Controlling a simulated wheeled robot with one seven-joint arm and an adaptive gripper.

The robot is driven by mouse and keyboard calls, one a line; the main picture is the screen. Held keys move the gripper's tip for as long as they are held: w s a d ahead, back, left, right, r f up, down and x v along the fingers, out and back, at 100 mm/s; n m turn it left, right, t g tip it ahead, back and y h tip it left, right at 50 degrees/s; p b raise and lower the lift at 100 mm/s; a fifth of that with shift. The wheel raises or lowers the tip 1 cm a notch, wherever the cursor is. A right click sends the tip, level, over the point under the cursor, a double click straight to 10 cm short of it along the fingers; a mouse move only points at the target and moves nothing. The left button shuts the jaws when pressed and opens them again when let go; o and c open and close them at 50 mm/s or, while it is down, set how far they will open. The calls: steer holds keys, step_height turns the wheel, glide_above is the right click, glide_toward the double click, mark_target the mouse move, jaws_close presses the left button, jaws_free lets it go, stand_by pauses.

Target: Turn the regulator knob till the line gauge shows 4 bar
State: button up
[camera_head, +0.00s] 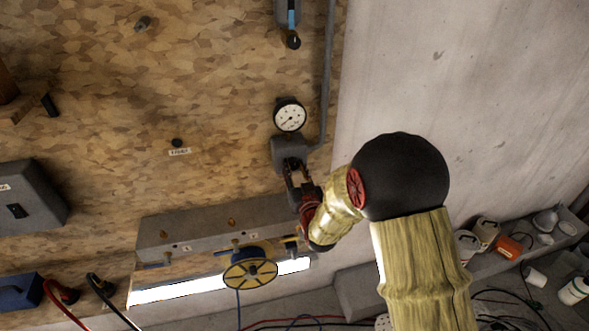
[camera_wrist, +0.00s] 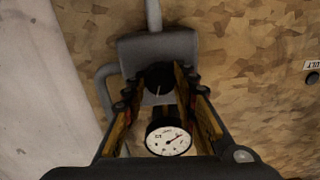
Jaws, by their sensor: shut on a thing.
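The regulator (camera_head: 280,149) is a grey block on the wood-chip board wall, with a black knob at its lower side. The knob (camera_wrist: 155,78) shows between my fingers in the wrist view. The round white line gauge (camera_head: 290,116) sits just above the regulator. Its needle points to the lower left in the head view; the numbers are too small to read. My gripper (camera_head: 295,172) reaches up from below and is shut on the knob, one finger on each side. The fingers hide part of the knob in the head view.
A grey pipe (camera_head: 328,75) runs up beside the gauge. Below stand a grey manifold box (camera_head: 200,222) and a yellow reel (camera_head: 250,274). A grey switch box (camera_head: 30,200) is at left. Containers (camera_head: 487,232) crowd the lower right. The pale wall at right is bare.

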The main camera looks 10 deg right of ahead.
steer(key=m+b, duration=0.2)
steer(key=b, duration=0.2)
steer(key=shift+f+m, duration=0.2)
steer(key=shift+m, duration=0.2)
steer(key=m+b, duration=0.4)
steer(key=b, duration=0.1)
steer(key=shift+m+b, duration=0.3)
steer(key=m+b, duration=0.4)
steer(key=shift+r+m+b, duration=0.15)
steer(key=shift+m+b, duration=0.85)
steer(key=shift+m, duration=0.1)
steer(key=o, duration=1.2)
steer(key=shift+c, duration=0.2)
